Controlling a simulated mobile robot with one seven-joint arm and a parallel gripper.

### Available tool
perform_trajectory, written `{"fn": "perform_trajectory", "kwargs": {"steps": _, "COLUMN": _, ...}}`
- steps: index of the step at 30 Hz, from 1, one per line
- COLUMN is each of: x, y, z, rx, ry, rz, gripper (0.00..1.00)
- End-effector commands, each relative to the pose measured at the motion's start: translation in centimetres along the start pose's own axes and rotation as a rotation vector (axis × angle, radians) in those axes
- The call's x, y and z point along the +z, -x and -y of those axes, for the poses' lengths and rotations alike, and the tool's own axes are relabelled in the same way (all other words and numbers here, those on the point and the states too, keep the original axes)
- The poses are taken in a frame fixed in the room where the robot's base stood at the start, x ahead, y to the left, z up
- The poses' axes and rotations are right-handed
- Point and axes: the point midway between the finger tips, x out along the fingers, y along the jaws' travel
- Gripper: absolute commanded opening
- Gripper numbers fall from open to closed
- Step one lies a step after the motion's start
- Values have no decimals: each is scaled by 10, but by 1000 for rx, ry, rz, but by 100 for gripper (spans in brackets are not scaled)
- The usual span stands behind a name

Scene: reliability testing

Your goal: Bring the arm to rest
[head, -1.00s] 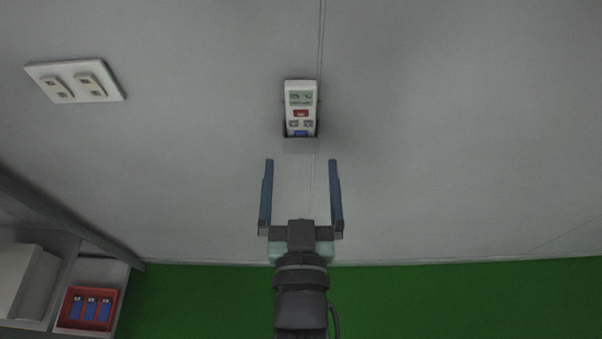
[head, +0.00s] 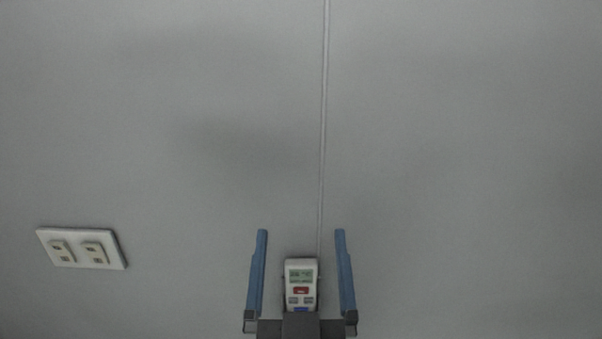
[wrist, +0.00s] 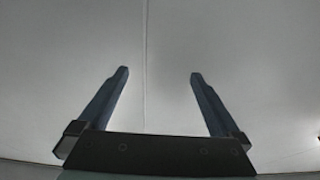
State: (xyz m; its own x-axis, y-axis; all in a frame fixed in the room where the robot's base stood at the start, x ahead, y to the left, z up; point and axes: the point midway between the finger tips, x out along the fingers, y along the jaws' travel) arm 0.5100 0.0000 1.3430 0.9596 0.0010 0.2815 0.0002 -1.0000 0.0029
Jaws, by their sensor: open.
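My gripper (head: 301,236) is open, its two blue fingers pointing up in the head view, with nothing between the tips. It also shows in the wrist view (wrist: 160,73), with only bare wall beyond its fingers. In the head view a white remote control (head: 301,278) with a small screen and a red button appears between the fingers. It is on the wall, and neither finger is seen touching it. Its lower end is hidden behind the gripper body.
A white switch plate (head: 82,248) with two switches is on the wall at the left in the head view. The grey wall (head: 450,150) has a thin vertical cord or seam (head: 324,120). The rest of the wall is bare.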

Motion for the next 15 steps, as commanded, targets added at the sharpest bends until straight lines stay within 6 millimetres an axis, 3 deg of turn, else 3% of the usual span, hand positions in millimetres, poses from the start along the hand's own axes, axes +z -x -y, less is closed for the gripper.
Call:
{"fn": "perform_trajectory", "kwargs": {"steps": 1, "x": -38, "y": -14, "z": 0, "rx": 0, "ry": 1, "rz": -72, "gripper": 100}}
{"fn": "perform_trajectory", "kwargs": {"steps": 5, "x": -119, "y": -31, "z": 0, "rx": 1, "ry": 1, "rz": -213, "gripper": 100}}
{"fn": "perform_trajectory", "kwargs": {"steps": 9, "x": -202, "y": -32, "z": 0, "rx": 2, "ry": 1, "rz": -358, "gripper": 100}}
{"fn": "perform_trajectory", "kwargs": {"steps": 12, "x": -247, "y": -26, "z": -1, "rx": 2, "ry": 1, "rz": -438, "gripper": 100}}
{"fn": "perform_trajectory", "kwargs": {"steps": 15, "x": -277, "y": -20, "z": -1, "rx": 3, "ry": 1, "rz": -492, "gripper": 100}}
